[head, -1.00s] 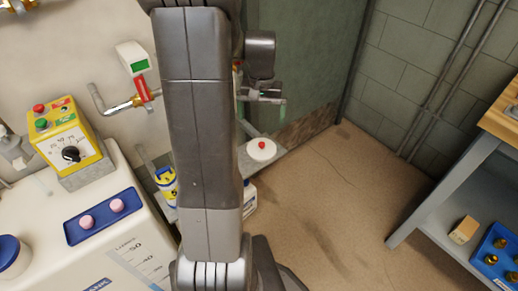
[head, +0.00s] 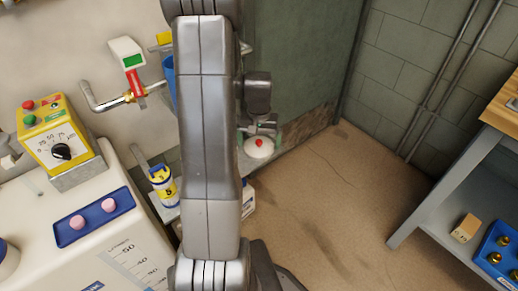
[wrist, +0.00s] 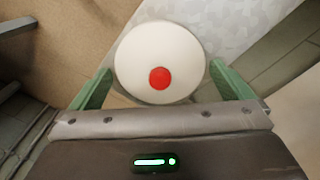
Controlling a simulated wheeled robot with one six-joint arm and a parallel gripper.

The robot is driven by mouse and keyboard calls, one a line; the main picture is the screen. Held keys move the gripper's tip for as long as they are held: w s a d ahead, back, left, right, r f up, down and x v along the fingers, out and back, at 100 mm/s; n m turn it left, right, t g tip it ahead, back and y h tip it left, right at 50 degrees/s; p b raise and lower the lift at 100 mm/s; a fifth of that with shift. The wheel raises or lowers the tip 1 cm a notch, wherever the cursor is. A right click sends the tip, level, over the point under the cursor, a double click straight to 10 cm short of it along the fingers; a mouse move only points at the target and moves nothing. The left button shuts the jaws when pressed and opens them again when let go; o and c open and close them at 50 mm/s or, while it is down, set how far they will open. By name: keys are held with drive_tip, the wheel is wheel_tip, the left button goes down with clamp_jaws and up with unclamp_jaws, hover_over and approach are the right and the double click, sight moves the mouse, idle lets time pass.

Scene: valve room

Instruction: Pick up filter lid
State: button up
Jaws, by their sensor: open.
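The filter lid, a round white disc with a red knob, (head: 256,149) lies on the grey ledge at the foot of the dark green wall panel. In the wrist view the lid (wrist: 135,62) is close below, with its red knob near the middle. My gripper (head: 259,130) is open just above the lid. In the wrist view its green fingers (wrist: 163,85) stand apart, one on each side of the lid's near half. I cannot tell whether they touch it. My arm hides part of the ledge.
A yellow and white canister (head: 163,186) stands on the ledge to the left. A blue tray (head: 95,217) with pink knobs and a yellow dial box (head: 55,135) sit on the white tank. A grey shelf bench (head: 450,185) stands at right. The floor between is clear.

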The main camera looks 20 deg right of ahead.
drive_tip(key=shift+f, duration=0.1)
drive_tip(key=c, duration=0.7)
